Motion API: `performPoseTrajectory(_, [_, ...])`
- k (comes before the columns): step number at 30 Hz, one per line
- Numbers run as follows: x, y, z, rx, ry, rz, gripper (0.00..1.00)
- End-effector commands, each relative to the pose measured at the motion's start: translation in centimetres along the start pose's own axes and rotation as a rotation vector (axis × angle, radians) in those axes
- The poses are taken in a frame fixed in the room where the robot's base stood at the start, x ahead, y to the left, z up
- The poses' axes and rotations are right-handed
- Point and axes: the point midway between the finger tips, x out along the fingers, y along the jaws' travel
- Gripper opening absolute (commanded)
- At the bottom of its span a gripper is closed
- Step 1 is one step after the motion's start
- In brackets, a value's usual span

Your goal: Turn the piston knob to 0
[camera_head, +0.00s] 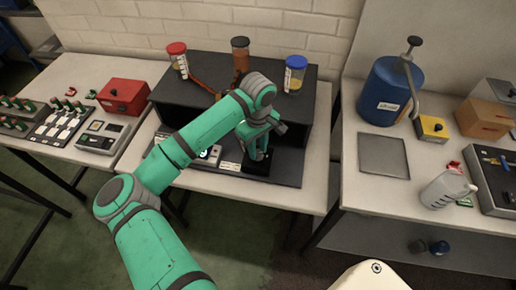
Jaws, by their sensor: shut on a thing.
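A black station (300,171) stands on the middle table, with a raised box at its back and a low base in front. My gripper (257,156) points down at the right part of the base. It is shut on what looks like the piston knob, a small dark part low on the base. The fingers and my arm cover the knob, so its pointer and any scale marks cannot be read. A panel with a lit blue spot (204,153) shows just left of my gripper, partly behind my arm.
Three capped containers, red (177,57), brown (240,54) and blue (295,74), stand on the raised box. A red box (123,97) and switch boards are on the left table. A blue drum (385,95) and a jug (445,189) are on the right table.

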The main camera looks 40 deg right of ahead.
Motion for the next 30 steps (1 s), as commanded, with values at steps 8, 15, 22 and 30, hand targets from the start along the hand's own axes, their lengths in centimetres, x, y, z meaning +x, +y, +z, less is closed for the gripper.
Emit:
performPoseTrajectory(8, [-0.11,0.02,-0.06,-0.148,0.002,0.001,0.04])
performPoseTrajectory(15, [-0.14,0.03,-0.06,-0.364,0.002,0.002,0.04])
performPoseTrajectory(22, [-0.12,0.04,-0.05,-0.582,0.002,0.002,0.04])
performPoseTrajectory(30, [-0.15,0.08,-0.04,-0.839,0.002,0.003,0.04])
